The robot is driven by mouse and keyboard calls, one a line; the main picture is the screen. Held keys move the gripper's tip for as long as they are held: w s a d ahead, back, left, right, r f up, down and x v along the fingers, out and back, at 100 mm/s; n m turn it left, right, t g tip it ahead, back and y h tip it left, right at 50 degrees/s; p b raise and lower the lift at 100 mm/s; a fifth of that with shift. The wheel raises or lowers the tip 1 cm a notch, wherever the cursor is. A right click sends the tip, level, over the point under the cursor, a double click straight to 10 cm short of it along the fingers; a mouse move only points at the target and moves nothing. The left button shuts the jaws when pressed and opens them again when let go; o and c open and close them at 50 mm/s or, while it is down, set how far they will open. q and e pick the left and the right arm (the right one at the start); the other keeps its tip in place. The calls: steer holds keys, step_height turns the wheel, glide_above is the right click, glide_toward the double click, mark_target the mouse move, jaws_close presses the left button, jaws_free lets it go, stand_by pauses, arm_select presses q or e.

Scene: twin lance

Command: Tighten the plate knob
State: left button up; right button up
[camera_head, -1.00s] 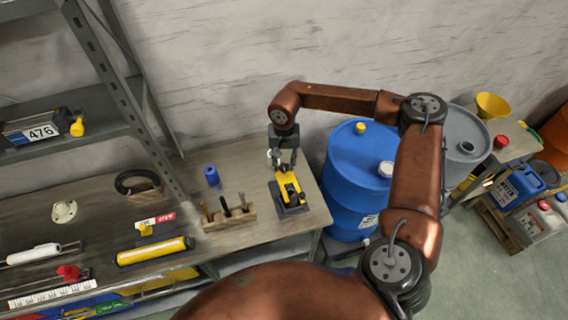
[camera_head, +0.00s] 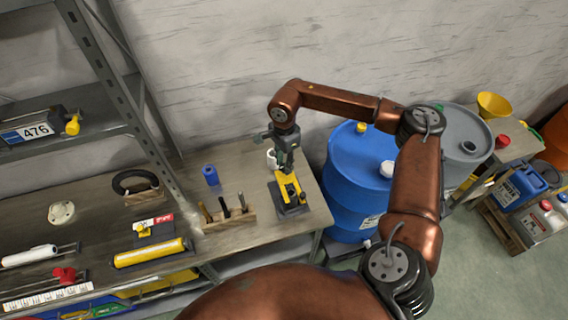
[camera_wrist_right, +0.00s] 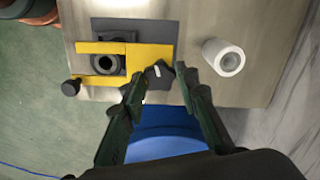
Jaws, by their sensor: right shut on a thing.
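A yellow plate fixture (camera_head: 291,190) on a dark base sits at the right end of the workbench; it also shows in the right wrist view (camera_wrist_right: 160,57). A dark lobed knob (camera_wrist_right: 157,76) with a white mark is at the yellow plate's edge. My right gripper (camera_wrist_right: 161,80) comes down over it, shut on this knob with a finger on either side. In the head view the right gripper (camera_head: 286,166) hides the knob. A smaller black round knob (camera_wrist_right: 71,87) sticks out at the fixture's other side. My left gripper is not in view.
A white cylinder (camera_wrist_right: 224,57) stands close beside the gripper. A blue cylinder (camera_head: 211,175) and a wooden tool block (camera_head: 229,219) stand left of the fixture. A metal shelf post (camera_head: 140,125) rises at left.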

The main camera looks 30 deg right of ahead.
steer(key=m, duration=0.5)
steer(key=shift+w+m, duration=0.1)
steer(key=shift+m, duration=0.2)
steer(key=m, duration=0.5)
steer(key=shift+m+b, duration=0.3)
steer(key=shift+b, duration=0.05)
steer(key=m, duration=0.5)
steer(key=shift+r, duration=0.1)
steer(key=m, duration=0.5)
steer(key=shift+m, duration=0.3)
steer(key=o, duration=1.1)
steer(key=shift+o, duration=0.2)
step_height(320, 180, up, 12)
